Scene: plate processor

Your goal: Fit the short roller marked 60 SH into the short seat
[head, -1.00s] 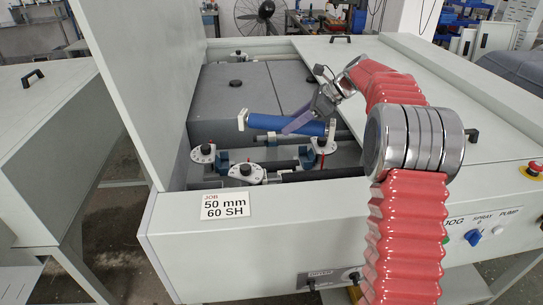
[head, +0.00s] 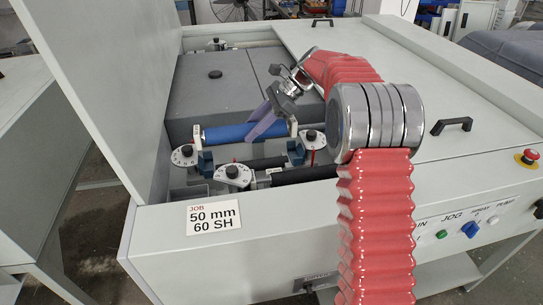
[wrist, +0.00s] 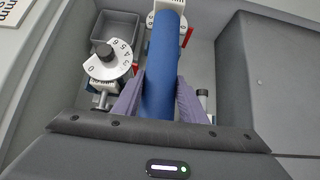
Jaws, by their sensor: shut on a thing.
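A blue roller (head: 235,132) with pale end pieces is held above the open bay of the machine. It also shows in the wrist view (wrist: 160,75), running away from me between the fingers. No marking on it is readable. My gripper (head: 264,128) is shut around the roller, right of its middle; its purple fingers (wrist: 158,102) press on both sides. Below the roller stand two blue blocks, left (head: 206,162) and right (head: 296,153), beside white dial plates, and they look like a seat. The roller is apart from them in the head view.
White dials with black knobs stand at left (head: 184,155), front (head: 233,176) and right (head: 312,140). A black roller (head: 305,173) lies along the front. A grey box (head: 215,95) stands behind. The raised lid (head: 100,70) bounds the left side. A card (head: 214,217) reads "50 mm 60 SH".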

